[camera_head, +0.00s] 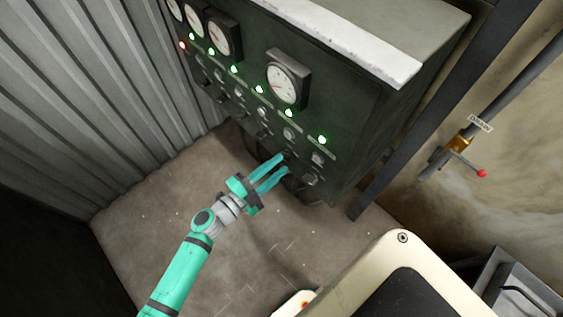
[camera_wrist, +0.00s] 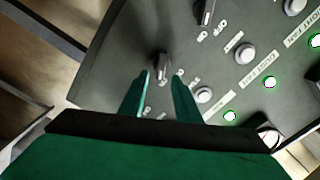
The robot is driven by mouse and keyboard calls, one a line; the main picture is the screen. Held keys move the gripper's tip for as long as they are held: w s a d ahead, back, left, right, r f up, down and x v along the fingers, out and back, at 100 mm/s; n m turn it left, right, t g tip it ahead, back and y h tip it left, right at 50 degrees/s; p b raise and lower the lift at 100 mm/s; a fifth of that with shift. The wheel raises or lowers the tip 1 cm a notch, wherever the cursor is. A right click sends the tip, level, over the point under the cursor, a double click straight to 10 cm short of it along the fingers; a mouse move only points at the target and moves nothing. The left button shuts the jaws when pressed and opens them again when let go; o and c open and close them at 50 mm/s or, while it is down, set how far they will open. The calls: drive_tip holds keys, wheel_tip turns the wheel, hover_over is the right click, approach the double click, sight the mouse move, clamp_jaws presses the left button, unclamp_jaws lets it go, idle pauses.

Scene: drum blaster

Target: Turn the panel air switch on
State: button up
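The dark control panel (camera_head: 345,115) stands in front of me, with rows of small switches, round buttons and lit green lamps on its face. My gripper (camera_head: 285,164) is at the panel's lower edge, fingers apart. In the wrist view my gripper (camera_wrist: 161,76) is open, its two teal fingertips on either side of a dark rotary switch (camera_wrist: 162,62). I cannot tell whether they touch it. Another dark switch (camera_wrist: 206,12) is farther up. Labels are too small to read surely, so I cannot confirm which switch is the panel air one.
Round gauges (camera_head: 287,83) sit higher on the panel. A corrugated wall (camera_head: 80,90) is at the left. A pipe valve with a red-tipped handle (camera_head: 466,163) is on the right wall. The floor (camera_head: 160,235) below the panel is clear.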

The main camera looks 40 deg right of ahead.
drive_tip(key=a, duration=0.8)
drive_tip(key=shift+s, duration=0.35)
drive_tip(key=shift+a, duration=0.1)
drive_tip(key=s+a+f+n+t+y, duration=0.1)
drive_tip(key=s+a+n+t+y, duration=0.1)
drive_tip(key=s+a+n+t, duration=0.45)
drive_tip(key=s+a+f+n+t+y, duration=0.1)
drive_tip(key=s+a+n+t+y, duration=0.15)
drive_tip(key=a+n, duration=0.45)
drive_tip(key=s+a+r+n+t+y, duration=0.1)
drive_tip(key=s+n+t+y, duration=0.1)
drive_tip(key=s+n+y, duration=0.3)
drive_tip(key=s+a+r+n+t+y, duration=0.2)
drive_tip(key=s+n+y, duration=0.3)
drive_tip(key=n+y, duration=0.3)
drive_tip(key=n, duration=0.2)
drive_tip(key=shift+s+a+r+n+t, duration=0.2)
drive_tip(key=shift+s+r+n+t, duration=0.1)
drive_tip(key=shift+n+t, duration=0.1)
drive_tip(key=shift+a+y, duration=0.1)
drive_tip(key=shift+y, duration=0.15)
